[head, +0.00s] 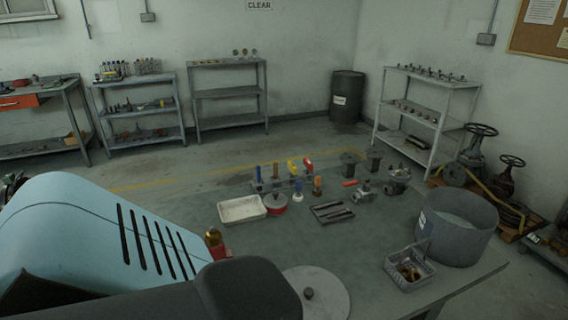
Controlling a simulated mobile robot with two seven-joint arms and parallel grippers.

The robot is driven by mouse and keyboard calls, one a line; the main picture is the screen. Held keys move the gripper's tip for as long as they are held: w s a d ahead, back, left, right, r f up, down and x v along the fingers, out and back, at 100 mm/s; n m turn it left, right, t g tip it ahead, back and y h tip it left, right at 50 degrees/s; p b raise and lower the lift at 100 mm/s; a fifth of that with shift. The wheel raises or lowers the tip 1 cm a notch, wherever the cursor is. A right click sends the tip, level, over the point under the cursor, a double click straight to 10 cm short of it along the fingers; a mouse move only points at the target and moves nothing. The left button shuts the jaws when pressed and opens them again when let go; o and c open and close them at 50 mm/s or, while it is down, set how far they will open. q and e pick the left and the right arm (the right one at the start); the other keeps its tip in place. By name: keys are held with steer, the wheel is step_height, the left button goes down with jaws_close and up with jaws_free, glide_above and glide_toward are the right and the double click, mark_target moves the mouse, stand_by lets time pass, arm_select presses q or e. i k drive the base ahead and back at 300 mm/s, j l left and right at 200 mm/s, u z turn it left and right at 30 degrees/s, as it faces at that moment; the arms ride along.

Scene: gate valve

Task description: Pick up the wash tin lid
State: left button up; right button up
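A round, flat grey lid (325,288) with a small dark knob in its middle lies at the front of the workbench, and I take it for the wash tin lid. Its left edge is partly hidden behind a dark grey rounded arm part of mine, and its front edge is near the bottom of the picture. A large open grey round tin (455,238) with a small label stands at the right of the bench. My blue arm shell fills the lower left. Neither gripper's fingers show in the head view.
A wire basket (410,271) with brass-coloured parts sits between lid and tin. Behind are a white tray (241,210), a red pot (276,206), a dark tray (332,212), upright coloured-handled tools and valve parts (398,178). The bench middle is clear.

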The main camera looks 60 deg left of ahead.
mark_target(323, 296)
steer(key=l+u, duration=0.1)
steer(key=u, duration=1.3)
steer(key=i+u, duration=0.2)
steer(key=i, duration=0.35)
